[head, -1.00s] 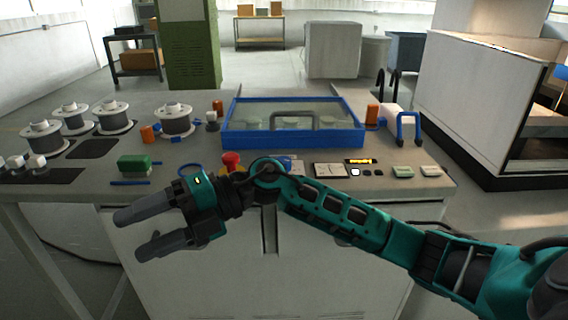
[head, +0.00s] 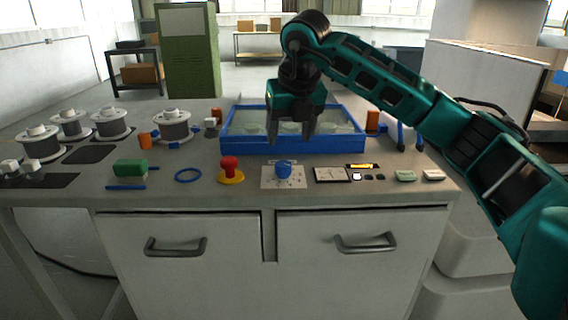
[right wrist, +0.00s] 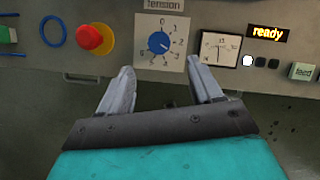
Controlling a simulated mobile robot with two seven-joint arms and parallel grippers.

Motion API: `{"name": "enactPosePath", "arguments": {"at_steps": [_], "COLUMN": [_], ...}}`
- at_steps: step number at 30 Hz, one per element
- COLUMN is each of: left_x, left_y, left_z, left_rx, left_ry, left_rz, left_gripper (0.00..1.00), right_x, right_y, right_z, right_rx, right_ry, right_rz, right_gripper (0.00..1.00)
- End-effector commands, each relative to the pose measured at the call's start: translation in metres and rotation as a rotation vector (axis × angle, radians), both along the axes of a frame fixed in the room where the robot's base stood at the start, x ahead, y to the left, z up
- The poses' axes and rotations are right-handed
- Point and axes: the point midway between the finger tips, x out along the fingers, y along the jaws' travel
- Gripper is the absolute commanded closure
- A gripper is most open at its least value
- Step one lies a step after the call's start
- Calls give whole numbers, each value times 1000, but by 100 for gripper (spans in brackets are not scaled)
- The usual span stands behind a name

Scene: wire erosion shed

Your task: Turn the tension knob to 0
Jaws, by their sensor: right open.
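The blue tension knob (head: 283,170) sits on a white numbered plate (head: 269,183) at the panel's front. In the right wrist view the knob (right wrist: 158,42) has a dial with 0 at the top and higher numbers down its right side. Its mark seems to face right and slightly down, near 2 or 3; the exact setting is hard to read. My right gripper (head: 292,140) points down over the panel, open and empty. In the right wrist view its fingertips (right wrist: 161,72) are spread apart below the dial, not touching the knob. My left gripper is not in view.
A red mushroom button (head: 230,168) on a yellow base and a blue ring (head: 188,175) lie left of the knob. A gauge (head: 331,174) and a lit "ready" display (right wrist: 268,32) are right. A blue-framed glass-lidded tray (head: 240,145) stands behind. White spools (head: 111,122) stand left.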

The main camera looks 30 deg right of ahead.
Motion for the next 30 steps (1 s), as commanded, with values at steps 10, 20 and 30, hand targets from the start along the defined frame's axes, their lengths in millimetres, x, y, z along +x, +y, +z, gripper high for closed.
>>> {"name": "enactPosePath", "arguments": {"at_steps": [10,20,30], "left_x": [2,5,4], "left_y": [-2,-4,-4], "left_z": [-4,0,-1], "left_rx": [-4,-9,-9], "left_ry": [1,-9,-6], "left_rz": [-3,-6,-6], "left_gripper": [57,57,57], "right_x": [26,35,35], "right_y": [-7,-10,-10], "right_z": [-67,-89,-89], "right_rx": [1,2,2], "right_ry": [3,-1,-1], "right_rz": [1,3,3], "right_gripper": [35,35,46]}}
